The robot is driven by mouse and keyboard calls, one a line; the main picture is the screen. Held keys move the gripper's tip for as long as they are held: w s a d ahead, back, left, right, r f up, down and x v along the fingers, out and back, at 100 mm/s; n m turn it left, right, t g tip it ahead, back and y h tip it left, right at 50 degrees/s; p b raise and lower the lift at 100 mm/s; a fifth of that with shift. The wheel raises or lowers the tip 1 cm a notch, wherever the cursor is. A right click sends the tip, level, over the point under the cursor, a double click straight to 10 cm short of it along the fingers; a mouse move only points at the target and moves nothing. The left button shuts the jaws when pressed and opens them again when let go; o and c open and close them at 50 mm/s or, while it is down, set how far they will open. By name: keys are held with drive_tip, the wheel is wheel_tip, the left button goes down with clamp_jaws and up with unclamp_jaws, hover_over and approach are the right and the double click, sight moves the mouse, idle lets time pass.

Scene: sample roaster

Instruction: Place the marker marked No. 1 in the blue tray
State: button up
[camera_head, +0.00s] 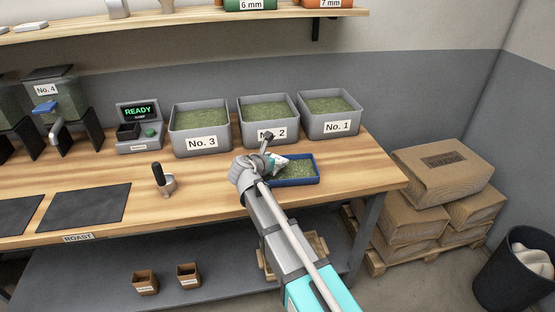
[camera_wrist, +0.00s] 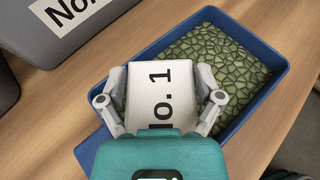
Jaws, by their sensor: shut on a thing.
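The white marker with "No. 1" on it (camera_wrist: 158,95) is between the fingers of my gripper (camera_wrist: 160,98), which is shut on it. In the head view my gripper (camera_head: 268,152) is over the left part of the blue tray (camera_head: 303,183), and the marker (camera_head: 278,162) shows at its tip. In the wrist view the blue tray (camera_wrist: 282,75) holds a layer of green beans. The marker is over the tray's left part; I cannot tell whether it touches the beans or the tray.
Grey bins of green beans labelled No. 3 (camera_head: 201,143), No. 2 (camera_head: 262,133) and No. 1 (camera_head: 338,127) stand behind the tray. A scoop (camera_head: 166,185) and dark mats (camera_head: 85,204) are to the left. A shelf (camera_head: 200,22) runs above. Sacks (camera_head: 440,170) are at right.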

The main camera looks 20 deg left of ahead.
drive_tip(key=shift+f, duration=0.35)
drive_tip(key=o, duration=0.8)
drive_tip(key=shift+o, duration=0.2)
drive_tip(key=shift+r, duration=0.2)
drive_tip(key=shift+r+p, duration=0.35)
drive_tip(key=shift+r, duration=0.05)
drive_tip(key=p+v, duration=0.4)
drive_tip(key=v, duration=0.8)
drive_tip(key=shift+f, duration=0.15)
